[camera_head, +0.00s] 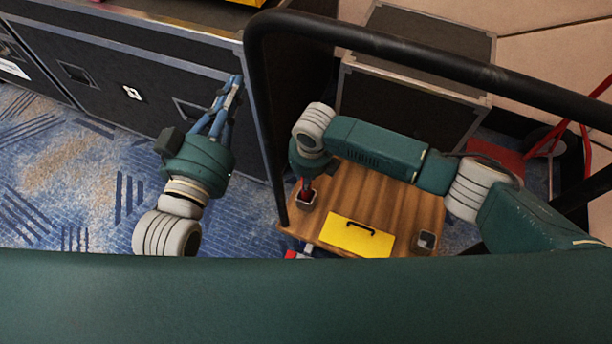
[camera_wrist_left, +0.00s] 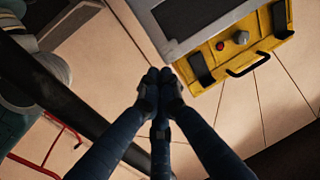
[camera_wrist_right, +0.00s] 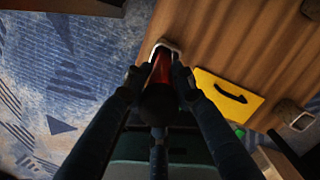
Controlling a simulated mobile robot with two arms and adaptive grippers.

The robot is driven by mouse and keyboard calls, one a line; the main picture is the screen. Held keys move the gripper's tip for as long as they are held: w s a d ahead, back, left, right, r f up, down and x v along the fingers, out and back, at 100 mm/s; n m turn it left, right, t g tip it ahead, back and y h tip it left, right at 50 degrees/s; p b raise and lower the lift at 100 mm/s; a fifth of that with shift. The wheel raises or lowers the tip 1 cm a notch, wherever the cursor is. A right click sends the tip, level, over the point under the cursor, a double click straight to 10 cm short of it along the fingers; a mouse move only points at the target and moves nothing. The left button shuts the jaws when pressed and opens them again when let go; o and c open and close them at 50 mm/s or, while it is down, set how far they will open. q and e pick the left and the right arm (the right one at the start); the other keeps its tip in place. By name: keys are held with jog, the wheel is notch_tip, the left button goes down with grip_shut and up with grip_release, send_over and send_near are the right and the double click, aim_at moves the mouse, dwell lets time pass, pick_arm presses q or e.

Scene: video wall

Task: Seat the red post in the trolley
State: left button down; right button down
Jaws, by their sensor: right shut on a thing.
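The trolley has a wooden deck (camera_head: 408,207) and a black tubular handle frame (camera_head: 400,45). The red post (camera_head: 307,185) is upright at the deck's left corner, over a square metal-rimmed socket (camera_head: 302,203). My right gripper (camera_wrist_right: 158,78) is shut on the post (camera_wrist_right: 160,66). In the right wrist view the post's far end shows inside the socket's rim (camera_wrist_right: 174,45); how deep it sits I cannot tell. In the head view my right arm hides most of the post. My left gripper (camera_head: 233,88) is shut and empty, in the air left of the trolley.
A yellow box (camera_head: 347,238) with a black handle lies on the deck. Another socket (camera_head: 426,241) is at the deck's right corner. Black flight cases (camera_head: 130,85) stand behind on the left, and another (camera_head: 410,105) behind the deck. Blue carpet is open at left.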

pick_arm(q)
jog(key=shift+s+d+r+t, duration=0.15)
jog(key=shift+r+t, duration=0.15)
jog(key=shift+r, duration=0.5)
pick_arm(e)
jog(key=shift+f, duration=0.3)
dwell(0.5)
jog(key=c, duration=1.3)
grip_release()
jog(key=shift+c, duration=0.2)
jog(key=o, duration=0.5)
